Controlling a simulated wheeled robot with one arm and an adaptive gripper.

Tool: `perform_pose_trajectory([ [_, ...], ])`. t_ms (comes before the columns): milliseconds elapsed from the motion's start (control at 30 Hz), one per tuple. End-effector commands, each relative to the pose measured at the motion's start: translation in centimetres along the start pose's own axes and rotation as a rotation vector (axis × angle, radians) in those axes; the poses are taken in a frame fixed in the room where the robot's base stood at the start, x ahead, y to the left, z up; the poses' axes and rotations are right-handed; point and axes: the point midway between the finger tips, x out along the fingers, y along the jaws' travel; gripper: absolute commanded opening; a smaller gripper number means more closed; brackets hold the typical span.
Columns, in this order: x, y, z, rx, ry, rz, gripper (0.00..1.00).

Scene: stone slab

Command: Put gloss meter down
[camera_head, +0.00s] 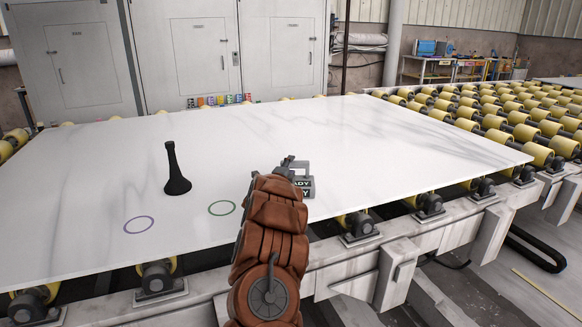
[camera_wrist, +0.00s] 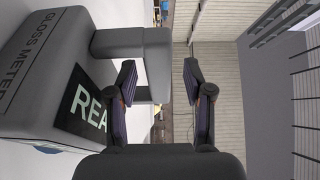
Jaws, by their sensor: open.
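The gloss meter (camera_head: 306,183) is a grey block with a dark panel, of which "ADY" shows in the head view. It appears to stand on the white stone slab (camera_head: 370,150) near its front edge, partly hidden by my arm. In the wrist view the gloss meter (camera_wrist: 30,75) fills the left side, its panel reading "REA". Its grey handle (camera_wrist: 157,75) lies between the fingers of my gripper (camera_wrist: 160,68). The fingers stand apart, one on each side of the handle bar. My gripper (camera_head: 288,162) is small in the head view.
A black horn-shaped object (camera_head: 175,172) stands on the slab to the left. A purple ring (camera_head: 139,224) and a green ring (camera_head: 222,208) are marked near the front edge. Yellow rollers (camera_head: 495,115) extend to the right. The back right of the slab is clear.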

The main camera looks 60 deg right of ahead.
Motion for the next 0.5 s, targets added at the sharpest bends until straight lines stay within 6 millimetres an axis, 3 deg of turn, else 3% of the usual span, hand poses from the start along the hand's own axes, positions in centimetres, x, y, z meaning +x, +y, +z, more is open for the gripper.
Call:
perform_pose_trajectory([
  [500,-6.0,0.0,0.0,0.003,-0.001,-0.001,0.51],
])
